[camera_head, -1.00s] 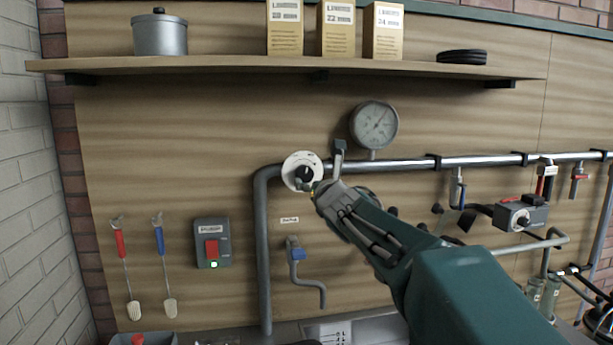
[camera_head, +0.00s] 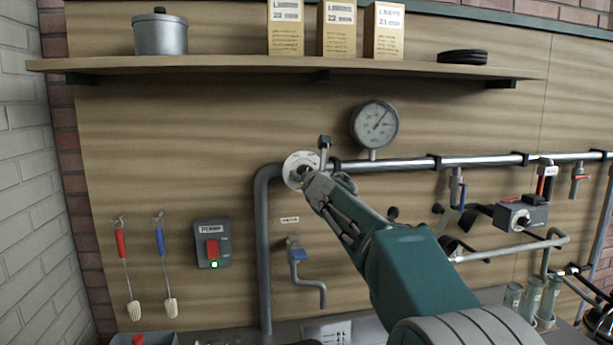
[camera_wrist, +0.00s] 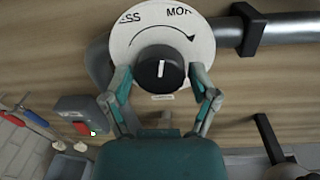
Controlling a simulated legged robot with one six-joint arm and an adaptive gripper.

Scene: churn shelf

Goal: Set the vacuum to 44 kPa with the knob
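The black knob (camera_wrist: 160,70) sits on a white round dial (camera_wrist: 124,42) marked with a curved arrow and words ending "SS" and starting "MO". In the wrist view my gripper (camera_wrist: 160,76) has one finger on each side of the knob, with small gaps, so it looks open around it. In the head view my gripper (camera_head: 306,178) is at the dial (camera_head: 291,163) and hides most of the knob. The round gauge (camera_head: 375,124) is above the pipe to the right. Its needle points up and right; its numbers are too small to read.
A grey pipe (camera_head: 262,240) bends beside the dial and runs right along the wall. A pump switch box (camera_head: 212,243) with a green light is at left. A blue-handled tap (camera_head: 298,255) is below. A shelf (camera_head: 230,64) with boxes and a pot is above.

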